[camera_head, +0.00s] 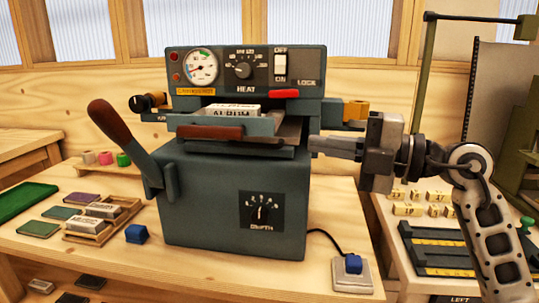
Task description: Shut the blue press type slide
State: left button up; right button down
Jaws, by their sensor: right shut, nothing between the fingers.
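The blue-grey press (235,195) stands on the wooden table, with a gauge and dials on its upper panel. Its type slide (272,132) is a tray below that panel, with a red-brown front handle (209,133). The slide sticks out toward me, and a light block (233,112) with dark lettering sits in it. My right gripper (318,145) is shut and empty, pointing left beside the right side of the press, just right of the slide. I cannot tell whether it touches the press. My left gripper is not in view.
A lever (125,140) with a brown grip rises at the press's left. Small trays and blocks (100,218) lie on the left of the table. A blue button on a pale base (352,275) is at the front right. A side table on the right holds dark racks (440,248).

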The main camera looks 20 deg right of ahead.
aim_at(269, 136)
jog(key=p+x, duration=0.2)
jog(key=x, duration=0.7)
jog(key=shift+w+a, duration=0.25)
jog(key=shift+w, duration=0.1)
jog(key=shift+d, duration=0.1)
